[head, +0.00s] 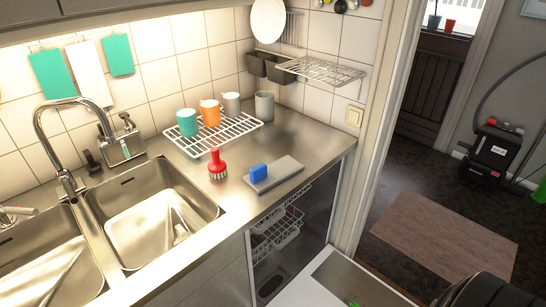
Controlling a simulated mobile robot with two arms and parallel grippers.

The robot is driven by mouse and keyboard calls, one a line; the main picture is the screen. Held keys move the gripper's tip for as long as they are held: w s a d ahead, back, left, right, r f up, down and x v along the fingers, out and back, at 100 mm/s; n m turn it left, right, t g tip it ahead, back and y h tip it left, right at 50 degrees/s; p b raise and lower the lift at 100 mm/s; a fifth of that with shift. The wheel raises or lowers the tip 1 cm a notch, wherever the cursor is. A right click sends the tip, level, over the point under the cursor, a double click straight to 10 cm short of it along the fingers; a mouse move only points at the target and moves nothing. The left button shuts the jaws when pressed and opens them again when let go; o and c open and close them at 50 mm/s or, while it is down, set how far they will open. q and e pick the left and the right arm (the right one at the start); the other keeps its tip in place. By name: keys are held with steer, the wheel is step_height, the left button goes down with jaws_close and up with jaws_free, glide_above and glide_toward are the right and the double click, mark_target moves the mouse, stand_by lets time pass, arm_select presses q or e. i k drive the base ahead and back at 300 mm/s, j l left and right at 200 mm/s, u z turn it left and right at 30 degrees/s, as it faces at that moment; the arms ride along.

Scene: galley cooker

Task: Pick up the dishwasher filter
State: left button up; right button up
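The dishwasher (291,245) stands open under the right end of the counter, with its pale door (350,278) folded down. White wire racks (276,235) show inside it. A dark round patch (270,285) shows low in the tub; it may be the filter, but it is too dim and small to tell. A small green thing (353,302) on the door is cut off by the bottom edge. Neither of my grippers shows in the head view.
The steel counter holds a red brush (217,165), a grey board (274,175) with a blue sponge (258,173), and a wire rack (212,137) with mugs. A double sink (150,212) is at left. A doorway is at right, with a brown mat (445,235) on the floor.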

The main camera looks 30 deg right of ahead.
mark_target(263, 176)
steer(key=z, duration=1)
